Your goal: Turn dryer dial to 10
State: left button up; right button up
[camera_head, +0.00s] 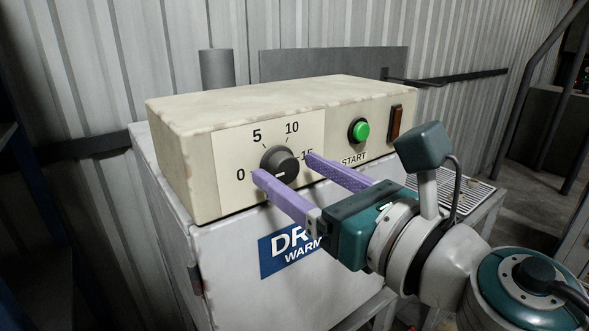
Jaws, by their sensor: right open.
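The dryer dial (284,160) is a dark round knob on the cream front panel of the control box (230,109). The numbers 0, 5, 10 and 15 are printed around it. A light pointer mark shows on the knob's face, low on its left part, near the 0 side; its exact setting is hard to read. My right gripper (281,168) has two purple fingers, spread open, one on each side of the dial. The left finger's tip overlaps the dial's lower left edge in the picture; I cannot tell if it touches. My left gripper is not in view.
A green START button (361,131) and a reddish-brown rocker switch (396,124) sit right of the dial on the same panel. The box rests on a white dryer cabinet (228,270) with a blue label. A wire rack (474,195) is at right.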

jog(key=shift+w+a, duration=0.15)
jog(key=shift+w, duration=0.05)
grip_shut()
dwell(0.6)
